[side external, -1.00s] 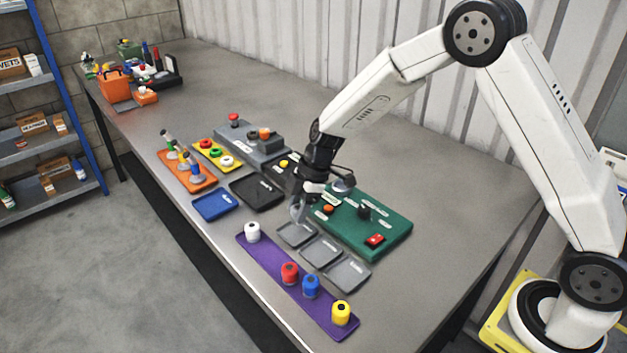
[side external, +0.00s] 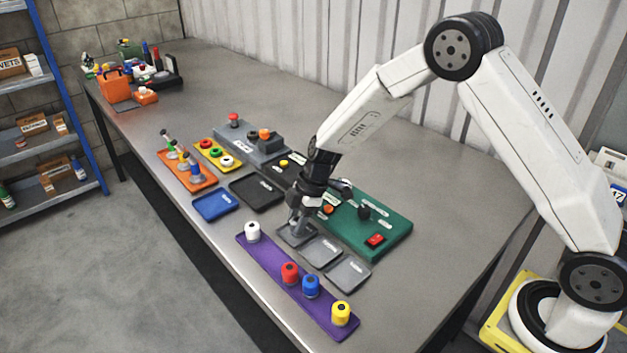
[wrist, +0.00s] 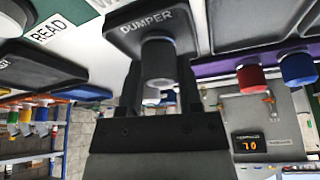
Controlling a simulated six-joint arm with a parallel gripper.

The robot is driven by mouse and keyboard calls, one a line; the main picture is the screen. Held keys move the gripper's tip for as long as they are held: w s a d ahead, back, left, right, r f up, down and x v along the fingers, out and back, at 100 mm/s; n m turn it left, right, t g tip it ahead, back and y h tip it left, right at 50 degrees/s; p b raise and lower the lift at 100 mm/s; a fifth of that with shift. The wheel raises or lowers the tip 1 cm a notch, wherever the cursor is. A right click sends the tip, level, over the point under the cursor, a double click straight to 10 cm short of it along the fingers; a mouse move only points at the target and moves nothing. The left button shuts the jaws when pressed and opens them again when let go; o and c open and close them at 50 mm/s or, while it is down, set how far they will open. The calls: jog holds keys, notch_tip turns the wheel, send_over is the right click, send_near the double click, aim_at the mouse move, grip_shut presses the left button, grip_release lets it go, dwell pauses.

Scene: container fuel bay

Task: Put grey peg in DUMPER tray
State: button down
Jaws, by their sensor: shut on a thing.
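My gripper (side external: 296,218) points down over the nearest-left of the grey trays in the side view. In the wrist view my gripper (wrist: 158,95) is shut on the grey peg (wrist: 158,60), with a dark finger on each side. The DUMPER tray (wrist: 122,38) is dark grey with its name in white on the rim. The peg's far end is over this tray, at or very close to its floor; I cannot tell if it touches. In the side view the DUMPER tray (side external: 283,233) is partly hidden by the gripper.
Two more grey trays (side external: 321,251) (side external: 350,272) stand beside it. A purple strip (side external: 268,262) in front holds white, red, blue and yellow pegs. A green panel (side external: 395,232) with a red switch is close behind. Blue (side external: 212,206) and black (side external: 258,193) trays lie left.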

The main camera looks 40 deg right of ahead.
jog(key=shift+c, duration=1.4)
grip_release()
jog(key=shift+r, duration=0.15)
jog(key=v, duration=1.2)
jog(key=shift+s+d, duration=0.1)
jog(key=s+d+f+m+h, duration=0.1)
jog(key=s+d+m+h, duration=0.1)
jog(key=s+m, duration=0.5)
jog(key=s+d+f+m+t+h, duration=0.1)
jog(key=s+d+m+h, duration=0.1)
jog(key=s+m, duration=0.6)
jog(key=shift+s+f, duration=0.25)
jog(key=shift+s, duration=2.25)
